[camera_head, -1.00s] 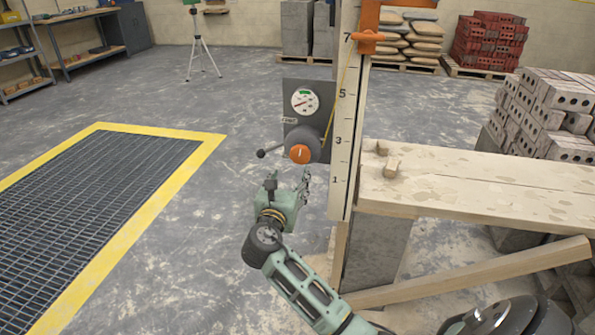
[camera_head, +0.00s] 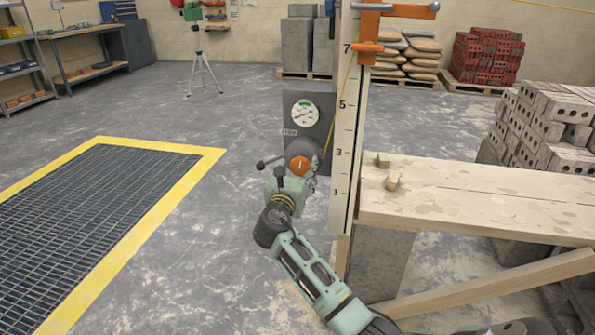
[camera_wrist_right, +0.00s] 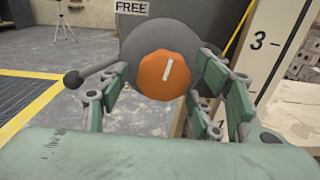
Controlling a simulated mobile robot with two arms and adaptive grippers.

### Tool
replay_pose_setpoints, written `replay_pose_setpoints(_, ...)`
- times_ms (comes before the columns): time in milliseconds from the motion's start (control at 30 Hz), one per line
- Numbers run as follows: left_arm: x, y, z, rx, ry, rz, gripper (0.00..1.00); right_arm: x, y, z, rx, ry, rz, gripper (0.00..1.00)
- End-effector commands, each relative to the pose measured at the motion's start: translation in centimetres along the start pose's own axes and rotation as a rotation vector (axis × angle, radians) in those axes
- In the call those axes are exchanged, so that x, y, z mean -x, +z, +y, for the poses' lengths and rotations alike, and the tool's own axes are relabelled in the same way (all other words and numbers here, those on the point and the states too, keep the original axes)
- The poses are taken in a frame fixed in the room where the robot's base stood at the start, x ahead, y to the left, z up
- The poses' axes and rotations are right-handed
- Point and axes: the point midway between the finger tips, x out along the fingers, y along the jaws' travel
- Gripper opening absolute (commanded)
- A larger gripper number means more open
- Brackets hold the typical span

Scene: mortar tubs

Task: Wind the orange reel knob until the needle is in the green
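The orange reel knob (camera_head: 299,165), with a white mark, sits on a grey reel on a grey plate (camera_head: 322,100). In the right wrist view the knob (camera_wrist_right: 166,74) faces me. The round white gauge (camera_head: 305,115) above it has a green band at its top; the needle appears to point lower left, outside the green. My right gripper (camera_head: 300,180) is open in front of the knob. In the right wrist view its fingers (camera_wrist_right: 160,90) stand either side of the knob, with gaps visible. My left gripper is not in view.
A lever with a dark ball end (camera_head: 261,165) sticks out left of the reel. A numbered board (camera_head: 345,150) stands close on the right, beside a plank bench (camera_head: 470,195). Open floor lies left, towards the yellow-edged grate (camera_head: 190,150).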

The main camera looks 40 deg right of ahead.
Motion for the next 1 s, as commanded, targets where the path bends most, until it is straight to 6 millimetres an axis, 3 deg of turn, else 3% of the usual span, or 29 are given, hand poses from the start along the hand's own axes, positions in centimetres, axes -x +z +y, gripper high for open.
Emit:
replay_pose_setpoints(467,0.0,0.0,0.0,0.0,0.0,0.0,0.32,0.1,-0.1,0.1,0.0,0.001,0.001,0.17)
replay_pose_setpoints(833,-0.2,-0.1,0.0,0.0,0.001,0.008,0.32,0.1,0.0,0.1,-0.059,0.003,0.002,0.16)
replay_pose_setpoints(1000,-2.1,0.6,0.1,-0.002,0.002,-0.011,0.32,0.1,0.1,0.1,-0.161,0.002,0.002,0.16)
